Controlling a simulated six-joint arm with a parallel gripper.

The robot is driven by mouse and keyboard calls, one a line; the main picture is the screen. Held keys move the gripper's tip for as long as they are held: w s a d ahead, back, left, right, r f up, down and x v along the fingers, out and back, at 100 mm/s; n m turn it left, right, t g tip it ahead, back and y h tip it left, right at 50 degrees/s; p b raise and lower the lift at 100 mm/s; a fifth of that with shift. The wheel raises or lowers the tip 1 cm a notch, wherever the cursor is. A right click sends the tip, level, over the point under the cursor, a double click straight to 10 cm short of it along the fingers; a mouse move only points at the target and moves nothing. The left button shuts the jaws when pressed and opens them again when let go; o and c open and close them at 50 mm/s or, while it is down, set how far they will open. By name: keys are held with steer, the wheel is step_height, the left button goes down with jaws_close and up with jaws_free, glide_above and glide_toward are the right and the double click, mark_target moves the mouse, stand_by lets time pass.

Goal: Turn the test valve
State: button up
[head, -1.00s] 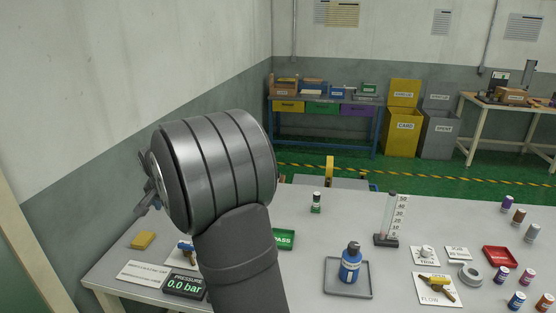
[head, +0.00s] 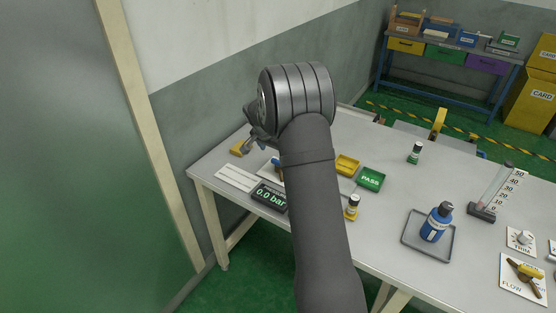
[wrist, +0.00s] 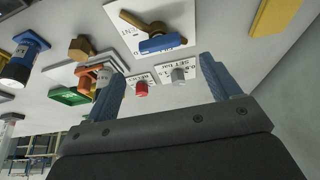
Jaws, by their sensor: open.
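A valve with a blue handle (wrist: 163,43) and a brass body sits on a white plate (wrist: 124,17) in the wrist view; the plate's label reads only partly, ending in "NT". A red knob (wrist: 141,88) and a grey knob (wrist: 178,74) stand on small labelled plates near it. I cannot read which is the test valve. My gripper (wrist: 162,68) is open and empty, with its blue fingers apart and the knobs showing between them. In the head view a bit of blue handle (head: 276,160) shows beside my arm, which hides most of that spot.
A pressure display (head: 270,196) reads 0.0 bar. A yellow block (head: 241,147) lies by the table's left end. A blue bottle (head: 436,222) stands in a grey tray (head: 412,241).

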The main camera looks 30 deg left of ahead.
steer(key=x, duration=0.7)
steer(key=shift+w+f, duration=0.1)
steer(key=c, duration=1)
